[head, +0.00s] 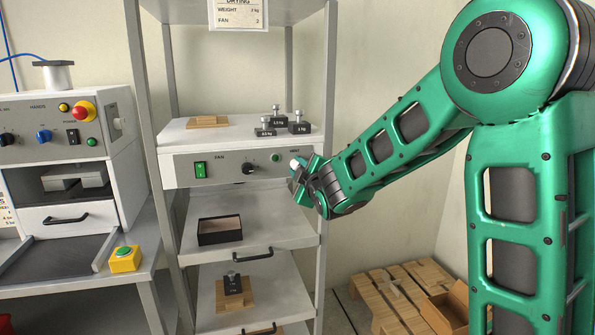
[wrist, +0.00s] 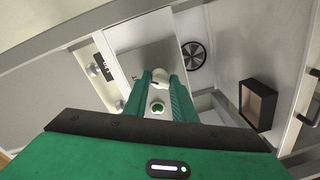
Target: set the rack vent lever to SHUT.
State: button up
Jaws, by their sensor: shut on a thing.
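The rack vent lever shows as a small pale knob (head: 294,163) at the right end of the grey control panel (head: 225,170) on the drying rack. My gripper (head: 301,172) is at that end of the panel, its fingers shut on the lever's knob. In the wrist view the pale knob (wrist: 160,79) sits between the tips of my two green fingers (wrist: 162,84). The fingers hide most of the lever. Its setting and any SHUT mark cannot be read.
The panel also bears a green switch (head: 200,170), a dark fan dial (head: 248,169) and a green lamp (head: 275,158). Weights (head: 299,127) stand on the rack top. An open dark box (head: 220,230) sits on the shelf below. Wooden pallets (head: 400,290) lie on the floor at right.

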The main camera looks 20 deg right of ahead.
jog(key=shift+a+f+n+h, duration=0.1)
jog(key=shift+n+h, duration=0.05)
jog(key=shift+n, duration=1.6)
jog(key=shift+a+n+h, duration=0.1)
jog(key=shift+n+h, duration=0.05)
jog(key=shift+n, duration=1.6)
jog(key=o, duration=1)
jog(key=s, duration=1)
jog(key=shift+s+r, duration=0.25)
jog(key=shift+s, duration=0.1)
jog(key=shift+d, duration=0.15)
